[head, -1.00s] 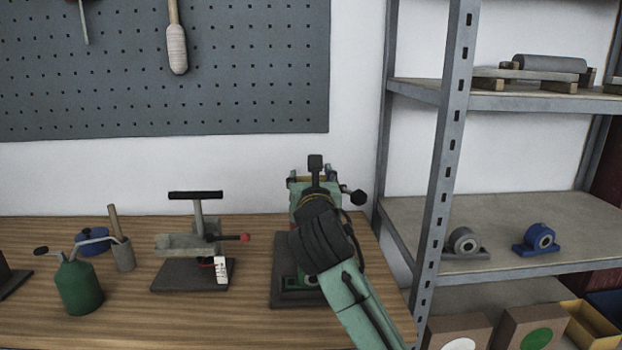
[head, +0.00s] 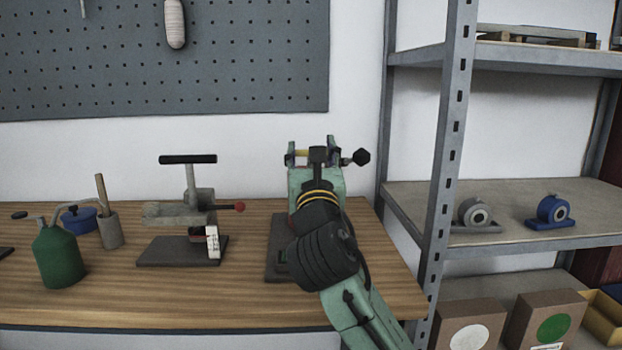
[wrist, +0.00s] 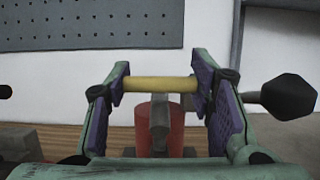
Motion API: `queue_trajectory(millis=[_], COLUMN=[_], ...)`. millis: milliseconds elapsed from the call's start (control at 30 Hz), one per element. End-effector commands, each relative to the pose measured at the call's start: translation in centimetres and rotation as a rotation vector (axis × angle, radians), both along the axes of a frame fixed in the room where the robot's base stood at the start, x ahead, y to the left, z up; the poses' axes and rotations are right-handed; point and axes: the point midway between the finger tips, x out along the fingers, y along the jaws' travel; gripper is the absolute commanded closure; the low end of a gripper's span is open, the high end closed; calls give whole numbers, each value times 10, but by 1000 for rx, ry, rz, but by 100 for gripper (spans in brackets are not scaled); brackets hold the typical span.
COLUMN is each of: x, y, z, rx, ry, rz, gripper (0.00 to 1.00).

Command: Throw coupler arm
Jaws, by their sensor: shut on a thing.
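In the wrist view, my gripper (wrist: 160,84) has its purple-padded fingers closed against the ends of a yellow bar (wrist: 158,84). A black knob (wrist: 289,97) on a short rod sticks out to the right, outside the right finger. In the head view, my gripper (head: 312,152) is over a dark base plate (head: 277,262) on the bench. The yellow bar (head: 303,153) and black knob (head: 361,157) show there too. My arm hides most of the fixture's body.
A metal shelf (head: 458,110) rises close on the right.

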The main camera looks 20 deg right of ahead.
Motion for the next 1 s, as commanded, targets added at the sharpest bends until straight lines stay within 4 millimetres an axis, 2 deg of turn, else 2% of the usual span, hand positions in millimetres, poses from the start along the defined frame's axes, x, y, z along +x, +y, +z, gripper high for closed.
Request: queue_trajectory(millis=[33, 533, 700, 1000], x=[-4, -35, -44, -51], y=[1, 11, 13, 15], z=[-17, -45, -52, -67], rx=[-14, -122, -125, -120], ry=[-37, -425, -422, -417], rz=[0, 1, 0, 0], gripper=[100, 100, 100, 100])
